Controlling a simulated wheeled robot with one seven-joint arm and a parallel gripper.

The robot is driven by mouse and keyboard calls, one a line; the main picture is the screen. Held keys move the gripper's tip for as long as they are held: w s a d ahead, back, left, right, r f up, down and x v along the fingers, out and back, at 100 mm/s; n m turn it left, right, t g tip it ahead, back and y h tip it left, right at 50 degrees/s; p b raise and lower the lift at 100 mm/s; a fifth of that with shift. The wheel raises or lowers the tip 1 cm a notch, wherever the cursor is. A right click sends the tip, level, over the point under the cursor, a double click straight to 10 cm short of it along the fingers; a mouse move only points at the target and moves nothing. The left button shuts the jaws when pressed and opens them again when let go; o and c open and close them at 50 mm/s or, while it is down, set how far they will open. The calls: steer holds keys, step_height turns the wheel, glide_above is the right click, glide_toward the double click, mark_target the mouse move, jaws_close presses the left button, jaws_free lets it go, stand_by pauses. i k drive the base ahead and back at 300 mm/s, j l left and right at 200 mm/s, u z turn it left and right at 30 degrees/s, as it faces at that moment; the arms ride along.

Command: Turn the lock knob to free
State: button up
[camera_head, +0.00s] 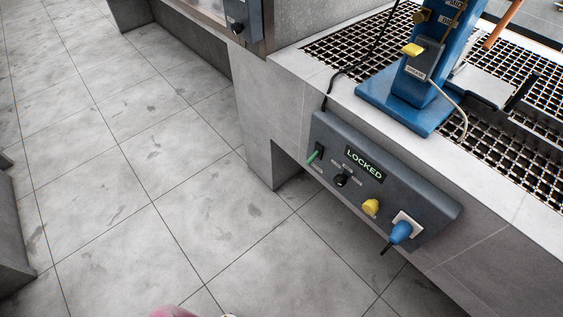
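A dark grey control panel (330,142) is fixed to the front of the bench. Its display (364,163) reads LOCKED in light letters. The panel carries a green-tipped switch (314,156), a black knob (341,180), a yellow knob (370,207) and a blue plug (401,232) in a white socket. Above the bench, a blue stand (400,110) has another yellow knob (413,49) on a grey box, and a brass-coloured knob (422,16) higher up. The small labels are too blurred to tell which one is the lock knob. My gripper is not recognisable in this view.
The pale bench (290,62) has dark grating (350,43) on top. A black cable (360,66) runs up from the panel. A box with a black knob (238,28) hangs at the top. Tiled floor (150,170) is open at left. Pink and white edges show at the bottom.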

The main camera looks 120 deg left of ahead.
mark_target(371, 206)
steer(key=u, duration=3.35)
